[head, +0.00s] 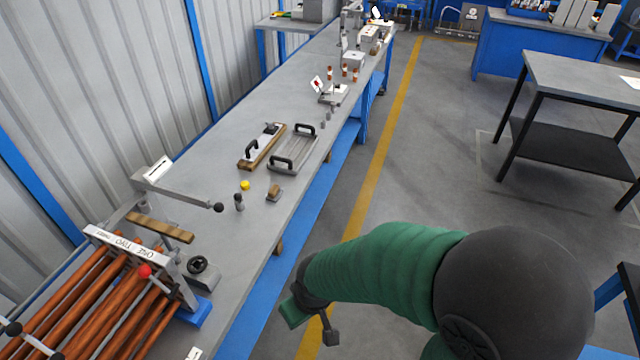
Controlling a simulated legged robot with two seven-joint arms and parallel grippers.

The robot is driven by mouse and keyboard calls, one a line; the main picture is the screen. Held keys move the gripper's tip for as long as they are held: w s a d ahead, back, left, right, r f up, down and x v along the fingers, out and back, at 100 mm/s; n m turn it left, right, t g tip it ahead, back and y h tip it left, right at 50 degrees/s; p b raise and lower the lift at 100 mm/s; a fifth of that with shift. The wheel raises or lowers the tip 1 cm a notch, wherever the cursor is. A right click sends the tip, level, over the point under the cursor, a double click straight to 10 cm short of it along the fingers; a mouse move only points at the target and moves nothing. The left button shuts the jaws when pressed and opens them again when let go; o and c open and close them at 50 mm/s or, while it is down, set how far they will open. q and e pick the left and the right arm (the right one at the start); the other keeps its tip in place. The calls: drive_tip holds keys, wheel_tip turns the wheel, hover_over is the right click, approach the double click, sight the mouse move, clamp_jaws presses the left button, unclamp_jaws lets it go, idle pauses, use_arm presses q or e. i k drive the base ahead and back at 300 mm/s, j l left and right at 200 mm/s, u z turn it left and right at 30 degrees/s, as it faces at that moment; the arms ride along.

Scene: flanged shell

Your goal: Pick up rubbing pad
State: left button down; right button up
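A small block with a brown top and a grey lower part (274,192) lies on the long grey workbench (222,255), near its right edge. It may be the rubbing pad, but it is too small to be certain. My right gripper (312,322) hangs below my green arm over the floor, right of the bench and apart from everything on it. Its two fingers stand apart with nothing between them. My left gripper is not in view.
Near the block are a yellow knob (245,185), a small dark peg (239,203), a grey plate with black handles (295,155) and a wooden board (250,160). Copper-coloured tubes (90,300) fill the near left. Bare bench lies around the block.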

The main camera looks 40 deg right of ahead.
sight(275, 193)
drive_tip(key=z, duration=0.85)
drive_tip(key=u, duration=2.3)
drive_tip(key=z, duration=2.25)
drive_tip(key=i+u, duration=0.1)
drive_tip(key=u, duration=0.3)
drive_tip(key=l+u, duration=0.2)
drive_tip(key=u, duration=0.2)
drive_tip(key=i+l+u, duration=0.15)
drive_tip(key=u, duration=0.25)
drive_tip(key=l+u, duration=0.1)
drive_tip(key=u, duration=0.3)
drive_tip(key=i+l+u, duration=0.15)
drive_tip(key=l+u, duration=0.25)
drive_tip(key=l, duration=1.05)
drive_tip(key=l+u, duration=0.35)
drive_tip(key=l, duration=1.05)
